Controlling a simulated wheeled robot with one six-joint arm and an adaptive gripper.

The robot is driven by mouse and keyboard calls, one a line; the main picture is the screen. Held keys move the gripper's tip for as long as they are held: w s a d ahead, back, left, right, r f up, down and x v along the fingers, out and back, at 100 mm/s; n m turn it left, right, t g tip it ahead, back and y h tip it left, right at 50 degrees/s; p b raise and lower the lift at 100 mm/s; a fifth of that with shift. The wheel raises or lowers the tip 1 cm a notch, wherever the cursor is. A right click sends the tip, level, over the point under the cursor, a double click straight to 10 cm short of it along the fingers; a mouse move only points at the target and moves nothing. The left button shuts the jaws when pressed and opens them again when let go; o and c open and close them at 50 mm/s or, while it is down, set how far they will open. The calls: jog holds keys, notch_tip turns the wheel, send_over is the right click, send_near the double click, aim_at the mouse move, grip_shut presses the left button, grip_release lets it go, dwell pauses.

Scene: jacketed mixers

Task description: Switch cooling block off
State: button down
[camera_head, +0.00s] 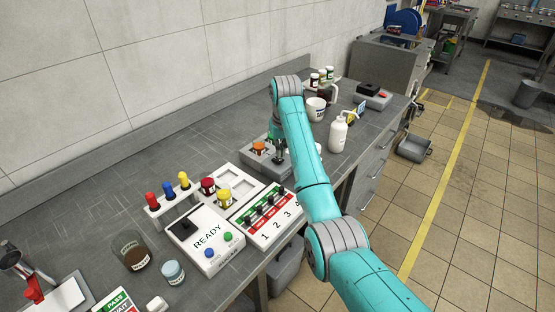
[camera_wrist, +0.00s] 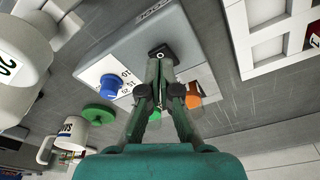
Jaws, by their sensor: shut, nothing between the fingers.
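The cooling block (camera_head: 247,160) is a grey box on the bench, partly hidden by my arm in the head view. In the wrist view, the cooling block (camera_wrist: 172,22) shows a pale panel with a blue knob (camera_wrist: 111,84) and printed numbers, and a small dark switch (camera_wrist: 158,54) with a light centre. An orange-capped jar (camera_head: 259,148) sits in the block, and it also shows in the wrist view (camera_wrist: 193,100). My gripper (camera_wrist: 160,62) is shut and empty, its fingertips at or just over the dark switch. I cannot tell whether they touch it.
A white bottle (camera_head: 338,132) and a white mug (camera_head: 316,108) stand right of my arm. A panel of numbered switches (camera_head: 270,214), a READY box (camera_head: 206,238) and a vial rack (camera_head: 169,199) stand nearer. The bench at back left is clear.

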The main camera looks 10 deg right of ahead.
aim_at(281, 161)
jog(key=shift+f, duration=1)
dwell(0.6)
jog(key=shift+r, duration=3.5)
